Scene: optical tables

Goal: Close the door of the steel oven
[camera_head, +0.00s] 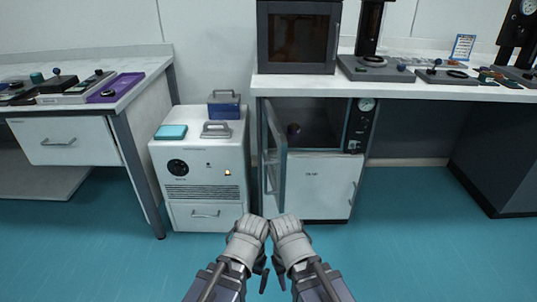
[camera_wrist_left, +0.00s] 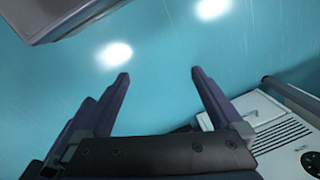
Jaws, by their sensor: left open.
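The steel oven (camera_head: 310,188) stands under the right-hand table, with a white lower front and a dial panel at its right. Its door (camera_head: 275,160) is hinged at the left and stands swung wide open toward me. The dark chamber (camera_head: 320,122) is exposed, with a small dark purple round item (camera_head: 293,128) inside. My left gripper (camera_head: 263,277) is low in front of the oven, apart from the door; the left wrist view (camera_wrist_left: 160,73) shows its fingers spread, empty, over the floor. My right gripper (camera_head: 281,277) is beside it, mostly hidden by its arm.
A white floor unit (camera_head: 203,185) stands left of the oven, bearing a blue box (camera_head: 224,106) and a teal item (camera_head: 171,132). A dark oven-like box (camera_head: 298,37) sits on the right-hand table (camera_head: 430,92). A left table (camera_head: 115,95) holds instruments. The blue floor in front is clear.

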